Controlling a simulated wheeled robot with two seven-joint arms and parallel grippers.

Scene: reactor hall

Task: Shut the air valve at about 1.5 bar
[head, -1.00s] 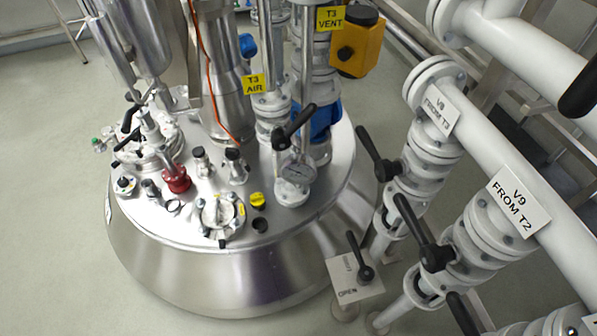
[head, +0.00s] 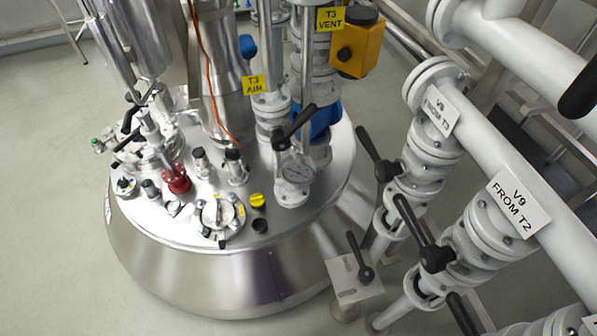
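The yellow T3 AIR label (head: 254,86) is on a pipe rising from the steel vessel lid (head: 330,190). Below and right of it is a black lever handle (head: 295,126), slanting up to the right. A round pressure gauge (head: 297,171) with a pale face stands just under that lever, on a white flanged fitting (head: 291,192). Its needle and numbers are too small to read, so I cannot tell the pressure. Neither my left nor my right gripper is in view, and nothing is seen touching the lever or gauge.
A yellow T3 VENT label (head: 329,19) and a yellow box (head: 357,50) stand behind. White pipes with black-levered valves, labelled V8 (head: 440,108) and V9 (head: 519,202), crowd the right. The left floor (head: 50,220) is clear.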

